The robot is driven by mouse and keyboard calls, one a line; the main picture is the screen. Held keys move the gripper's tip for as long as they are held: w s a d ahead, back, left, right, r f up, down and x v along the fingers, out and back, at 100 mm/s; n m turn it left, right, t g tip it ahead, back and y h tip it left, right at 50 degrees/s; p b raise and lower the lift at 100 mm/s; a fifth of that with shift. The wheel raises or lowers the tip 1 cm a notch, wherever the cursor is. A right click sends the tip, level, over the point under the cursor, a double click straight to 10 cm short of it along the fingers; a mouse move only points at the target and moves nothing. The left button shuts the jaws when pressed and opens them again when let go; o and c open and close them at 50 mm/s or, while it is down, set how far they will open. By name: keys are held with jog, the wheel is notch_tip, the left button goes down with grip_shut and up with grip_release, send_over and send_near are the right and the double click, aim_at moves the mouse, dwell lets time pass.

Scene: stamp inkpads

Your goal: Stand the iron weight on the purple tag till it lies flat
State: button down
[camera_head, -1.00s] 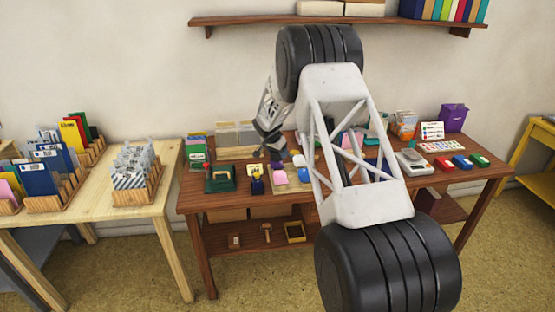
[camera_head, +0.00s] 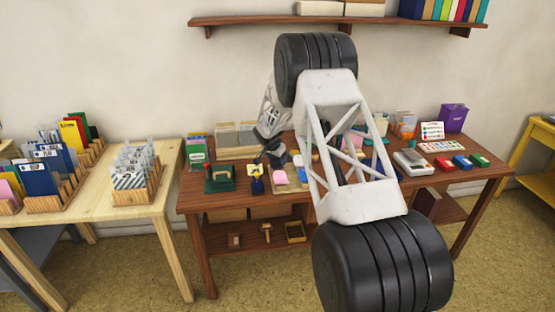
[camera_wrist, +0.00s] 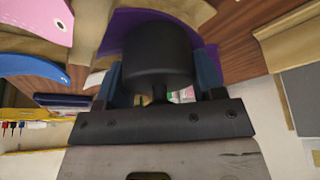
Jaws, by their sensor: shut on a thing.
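My gripper (camera_wrist: 158,82) is shut on the iron weight (camera_wrist: 158,52), a dark round block, with a blue finger on each side of it in the wrist view. The purple tag (camera_wrist: 121,36) shows behind and beside the weight, with a curved edge; the weight hides its middle. I cannot tell whether the weight touches the tag. In the head view my gripper (camera_head: 272,156) is a small dark shape over the back of the brown table, and I cannot make out the tag there.
A pink tag (camera_wrist: 48,20) and a blue tag (camera_wrist: 35,68) lie near the purple one. On the brown table stand a green stamp block (camera_head: 219,180), a grey device (camera_head: 413,162) and colored inkpads (camera_head: 462,162). My arm hides the table's middle.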

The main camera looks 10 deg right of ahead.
jog(key=shift+f, duration=0.1)
jog(key=shift+c, duration=1.1)
grip_release()
jog(key=v, duration=1.2)
